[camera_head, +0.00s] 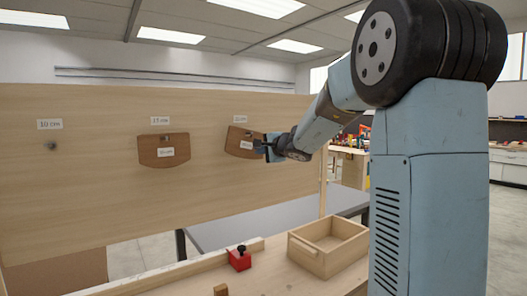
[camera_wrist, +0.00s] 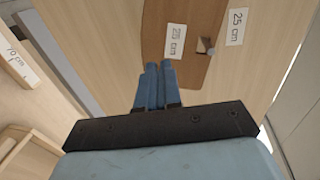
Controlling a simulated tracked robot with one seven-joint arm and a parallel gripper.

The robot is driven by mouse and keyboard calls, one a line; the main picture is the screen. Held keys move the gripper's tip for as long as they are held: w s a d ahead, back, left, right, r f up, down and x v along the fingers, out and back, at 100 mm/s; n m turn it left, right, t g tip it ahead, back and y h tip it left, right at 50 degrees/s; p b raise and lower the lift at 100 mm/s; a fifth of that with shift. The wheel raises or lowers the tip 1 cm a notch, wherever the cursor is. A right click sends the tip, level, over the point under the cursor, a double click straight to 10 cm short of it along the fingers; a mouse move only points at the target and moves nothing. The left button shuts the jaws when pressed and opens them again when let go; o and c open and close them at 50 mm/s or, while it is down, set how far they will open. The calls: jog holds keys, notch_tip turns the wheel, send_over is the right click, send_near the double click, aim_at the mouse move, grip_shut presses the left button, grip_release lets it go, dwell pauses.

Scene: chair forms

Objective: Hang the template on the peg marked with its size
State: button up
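The brown template (camera_head: 240,152), marked 25 cm, is at the right end of the upright board, tilted with its right side lower. My gripper (camera_head: 264,149) is at its right edge. In the wrist view the template (camera_wrist: 200,15) has a square hole near a grey peg (camera_wrist: 210,50), beside the board's 25 cm label (camera_wrist: 237,27). The peg looks to be at the hole; how far through cannot be told. The fingers (camera_wrist: 159,66) are nearly together at the template's edge and appear shut on it. The exact contact is hidden.
Another brown template (camera_head: 151,156) hangs level under the 15 cm label (camera_head: 160,121). A bare peg (camera_head: 51,146) is under the 10 cm label (camera_head: 49,124). Below are an open wooden box (camera_head: 308,253) and a red block with a black knob (camera_head: 240,261).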

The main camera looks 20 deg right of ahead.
aim_at(249, 151)
jog(key=shift+x, duration=2.7)
jog(key=shift+w+a, duration=0.15)
jog(key=shift+w, duration=0.1)
jog(key=shift+s+d, duration=0.2)
jog(key=shift+s, duration=0.4)
dwell(2.9)
jog(key=f+v, duration=0.2)
jog(key=v, duration=0.6)
jog(key=shift+s+d+r, duration=0.2)
jog(key=shift+s, duration=0.35)
dwell(0.4)
